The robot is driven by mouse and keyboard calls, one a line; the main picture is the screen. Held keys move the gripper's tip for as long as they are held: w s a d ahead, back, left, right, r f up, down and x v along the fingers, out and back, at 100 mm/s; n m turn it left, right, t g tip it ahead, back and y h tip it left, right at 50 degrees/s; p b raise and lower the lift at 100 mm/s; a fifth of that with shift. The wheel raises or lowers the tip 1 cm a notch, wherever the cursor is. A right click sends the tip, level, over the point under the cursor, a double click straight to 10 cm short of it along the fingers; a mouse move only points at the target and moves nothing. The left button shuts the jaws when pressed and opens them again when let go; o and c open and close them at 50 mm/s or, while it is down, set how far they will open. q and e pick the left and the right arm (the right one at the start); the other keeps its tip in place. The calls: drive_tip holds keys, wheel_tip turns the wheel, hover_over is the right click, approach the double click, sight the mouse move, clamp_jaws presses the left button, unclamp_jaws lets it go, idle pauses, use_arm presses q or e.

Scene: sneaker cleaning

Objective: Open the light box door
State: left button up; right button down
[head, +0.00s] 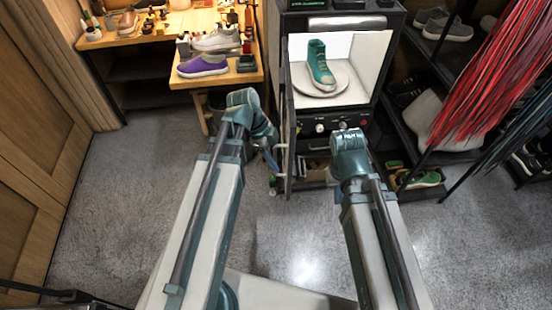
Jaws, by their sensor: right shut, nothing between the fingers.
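The light box (343,22) stands ahead of me with a bright white interior. Its door (289,125) stands swung open toward me, seen nearly edge-on at the left of the opening. A green high-top sneaker (318,66) sits on a round white plate (340,92) inside. My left gripper (273,172) points down beside the door's left face, close to its handle (282,128); I cannot tell whether they touch, and its fingers are too small to read. My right gripper (346,134) is shut and empty, in front of the knob panel below the opening.
A dark shoe rack (405,130) and hanging red strands (490,75) are at the right. The grey floor (120,220) is open at the left.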

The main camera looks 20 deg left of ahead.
use_arm(q)
drive_tip(key=shift+r, duration=0.1)
drive_tip(key=p+v, duration=1.2)
drive_tip(key=v, duration=0.1)
drive_tip(key=shift+a+r+p, duration=0.2)
drive_tip(key=shift+r+p, duration=0.05)
drive_tip(key=shift+p, duration=0.15)
